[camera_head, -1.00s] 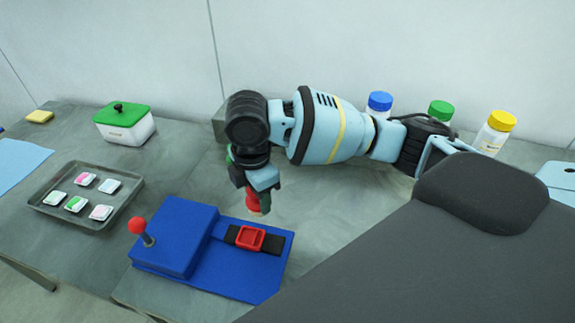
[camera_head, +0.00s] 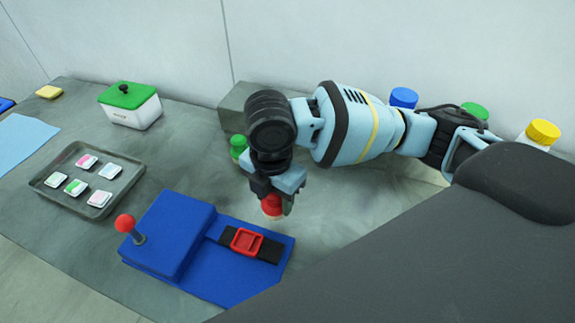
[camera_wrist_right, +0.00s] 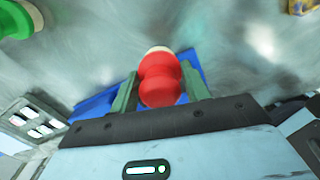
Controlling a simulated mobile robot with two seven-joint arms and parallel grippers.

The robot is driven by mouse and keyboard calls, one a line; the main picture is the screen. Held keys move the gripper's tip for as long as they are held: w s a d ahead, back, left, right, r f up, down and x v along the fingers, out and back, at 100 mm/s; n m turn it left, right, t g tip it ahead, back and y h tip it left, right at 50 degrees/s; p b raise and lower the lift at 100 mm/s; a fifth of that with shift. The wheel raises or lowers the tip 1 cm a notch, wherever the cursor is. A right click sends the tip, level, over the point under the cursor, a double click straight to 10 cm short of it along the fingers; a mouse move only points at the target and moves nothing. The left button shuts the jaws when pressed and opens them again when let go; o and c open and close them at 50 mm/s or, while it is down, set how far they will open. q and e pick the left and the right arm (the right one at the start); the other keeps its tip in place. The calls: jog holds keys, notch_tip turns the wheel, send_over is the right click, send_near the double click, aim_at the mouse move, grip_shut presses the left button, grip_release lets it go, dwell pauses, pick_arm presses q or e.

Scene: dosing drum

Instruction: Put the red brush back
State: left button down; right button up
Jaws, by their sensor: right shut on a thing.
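The red brush (camera_head: 271,206) is between the fingers of my right gripper (camera_head: 276,196), which is shut on it. In the head view it hangs below my right wrist, above the table and behind the blue device. In the right wrist view the red, rounded brush body (camera_wrist_right: 160,80), with a pale end, sits between both fingers of the gripper (camera_wrist_right: 158,73). A similar green object (camera_head: 238,146), perhaps another brush, stands just left of my wrist. My left gripper is not in view.
The blue device (camera_head: 172,232) has a red-knobbed lever (camera_head: 125,223) and a black strap with a red frame (camera_head: 247,241). A tray (camera_head: 57,186) of small pads and a green-lidded box (camera_head: 130,106) are left. A grey block (camera_head: 233,105) stands behind my wrist.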

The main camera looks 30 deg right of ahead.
jog(key=w+d, duration=0.3)
jog(key=w, duration=0.1)
jog(key=w+d+f, duration=0.1)
jog(key=w+d, duration=0.2)
jog(key=w, duration=0.1)
jog(key=w+d+b, duration=0.1)
jog(key=w+d, duration=0.2)
jog(key=shift+w+f, duration=0.15)
jog(key=shift+w, duration=0.25)
jog(key=shift+w, duration=0.1)
jog(key=shift+w+d, duration=0.25)
jog(key=shift+f, duration=1.8)
jog(key=shift+f, duration=0.2)
jog(key=o, duration=0.9)
jog(key=shift+o, duration=0.2)
jog(key=shift+r, duration=0.15)
